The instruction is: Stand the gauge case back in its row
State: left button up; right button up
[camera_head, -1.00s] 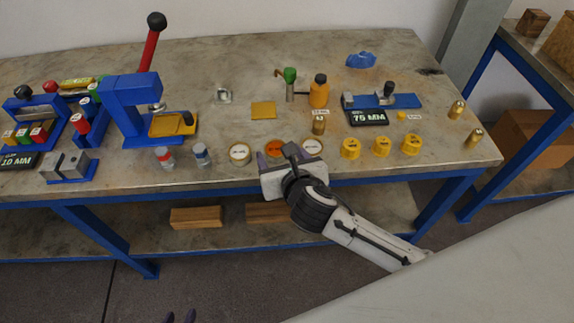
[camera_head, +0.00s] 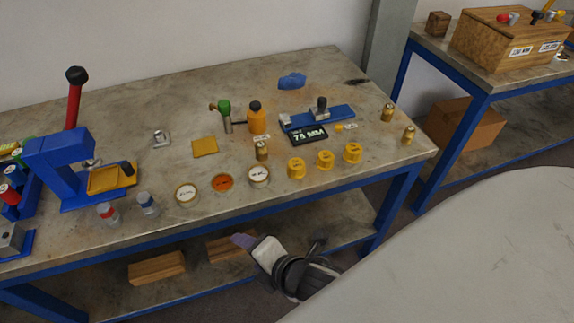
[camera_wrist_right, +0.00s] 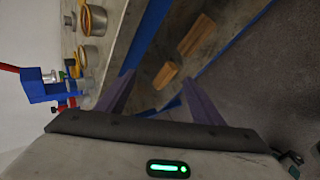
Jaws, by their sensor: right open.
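Three round flat cases lie in a slanting row near the table's front edge in the head view: a white-faced one (camera_head: 187,195), an orange-faced one (camera_head: 223,183) and another white-faced one (camera_head: 259,175). I cannot tell which thing is the gauge case. Three yellow round pieces (camera_head: 325,160) form another row to their right. My right gripper (camera_head: 242,241) is open and empty, in front of the table edge and apart from the cases. Its two purple fingers stand wide apart in the right wrist view (camera_wrist_right: 160,95). My left gripper is out of view.
A blue press (camera_head: 62,165) with a red lever stands at the left. Two small bottles (camera_head: 148,205), an orange bottle (camera_head: 257,118) and brass pieces (camera_head: 388,113) stand on the table (camera_head: 180,105). A wooden box (camera_head: 500,45) stands on the right table. Wooden blocks (camera_head: 157,267) lie on the lower shelf.

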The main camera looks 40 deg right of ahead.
jog(key=s+d+f+m, duration=0.3)
jog(key=s+f+m, duration=0.6)
jog(key=m, duration=1)
jog(key=shift+s+d+g+y, duration=0.25)
jog(key=shift+s+g+y, duration=0.05)
jog(key=shift+g+y, duration=0.1)
jog(key=shift+d, duration=0.1)
